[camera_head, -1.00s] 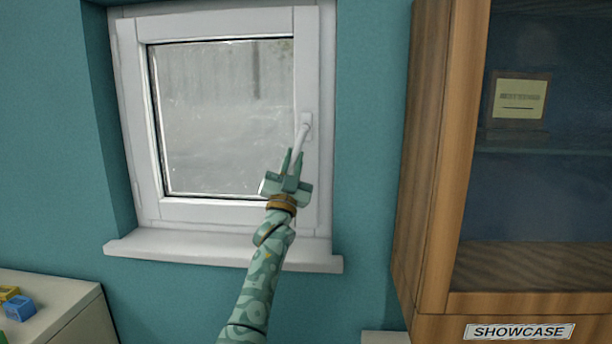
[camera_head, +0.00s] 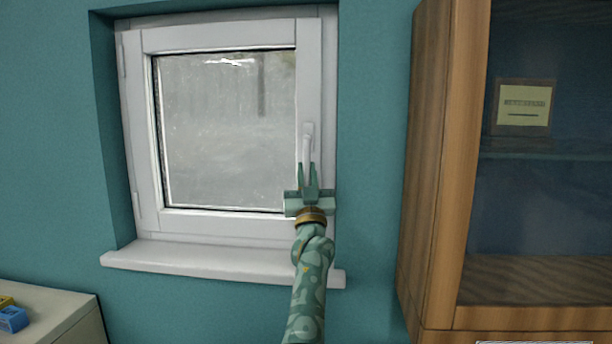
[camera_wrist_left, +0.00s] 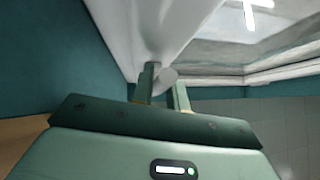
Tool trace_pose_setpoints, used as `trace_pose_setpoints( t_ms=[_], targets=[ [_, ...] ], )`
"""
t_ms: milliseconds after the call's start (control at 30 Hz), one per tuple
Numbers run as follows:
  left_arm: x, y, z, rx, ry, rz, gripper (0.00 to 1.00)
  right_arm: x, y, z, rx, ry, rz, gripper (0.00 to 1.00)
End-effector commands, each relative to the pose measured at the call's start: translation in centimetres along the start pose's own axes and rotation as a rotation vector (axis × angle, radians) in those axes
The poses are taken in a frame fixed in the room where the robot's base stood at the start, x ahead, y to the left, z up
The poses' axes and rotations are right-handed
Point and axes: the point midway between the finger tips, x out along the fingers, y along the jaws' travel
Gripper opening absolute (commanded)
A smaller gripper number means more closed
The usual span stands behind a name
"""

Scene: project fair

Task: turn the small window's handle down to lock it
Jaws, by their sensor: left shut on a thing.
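The small window (camera_head: 138,150) has a white frame and a grey pane, and its sash sits in the frame. Its white handle (camera_head: 308,146) is on the right side of the sash and points almost straight down from its base. My left gripper (camera_head: 308,172) is shut on the lower part of the handle, with one finger on each side. In the left wrist view the handle's rounded end (camera_wrist_left: 167,78) shows between the two fingers (camera_wrist_left: 165,95). My right gripper is in neither view.
A white sill (camera_head: 200,262) juts out below the window. A wooden showcase (camera_head: 432,170) with a glass front stands to the right. A pale cabinet top (camera_head: 50,318) with blue and yellow blocks (camera_head: 12,319) is at the lower left. Teal wall lies between.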

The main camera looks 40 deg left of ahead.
Motion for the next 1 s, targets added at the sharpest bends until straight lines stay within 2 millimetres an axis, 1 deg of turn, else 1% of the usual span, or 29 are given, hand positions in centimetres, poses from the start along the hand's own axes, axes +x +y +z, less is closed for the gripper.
trace_pose_setpoints(
  t_ms=[167,200,233,267,533,667,767,867,1000],
  targets=[
    [-0.1,0.1,0.0,-0.004,-0.002,0.002,0.00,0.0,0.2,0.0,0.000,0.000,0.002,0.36],
    [0.0,0.1,0.0,-0.005,-0.001,0.002,0.23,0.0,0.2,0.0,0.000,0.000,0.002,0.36],
    [0.0,0.1,0.0,-0.004,-0.001,0.002,0.32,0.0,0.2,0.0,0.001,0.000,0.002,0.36],
    [0.0,0.1,0.0,-0.004,-0.001,0.002,0.37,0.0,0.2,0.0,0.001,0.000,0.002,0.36],
    [-0.1,0.1,0.0,-0.002,0.000,0.001,0.37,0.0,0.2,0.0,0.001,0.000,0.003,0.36],
    [-1.0,0.1,-0.1,-0.002,0.000,0.001,0.37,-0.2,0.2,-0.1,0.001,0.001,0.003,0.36],
    [-2.9,0.1,-0.1,-0.002,-0.002,0.002,0.37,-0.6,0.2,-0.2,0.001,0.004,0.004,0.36],
    [-5.5,0.1,-0.1,-0.002,-0.003,0.003,0.37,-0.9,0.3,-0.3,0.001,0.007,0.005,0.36],
    [-9.5,0.1,0.0,-0.004,-0.003,0.003,0.37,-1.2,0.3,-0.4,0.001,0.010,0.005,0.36]
  ],
)
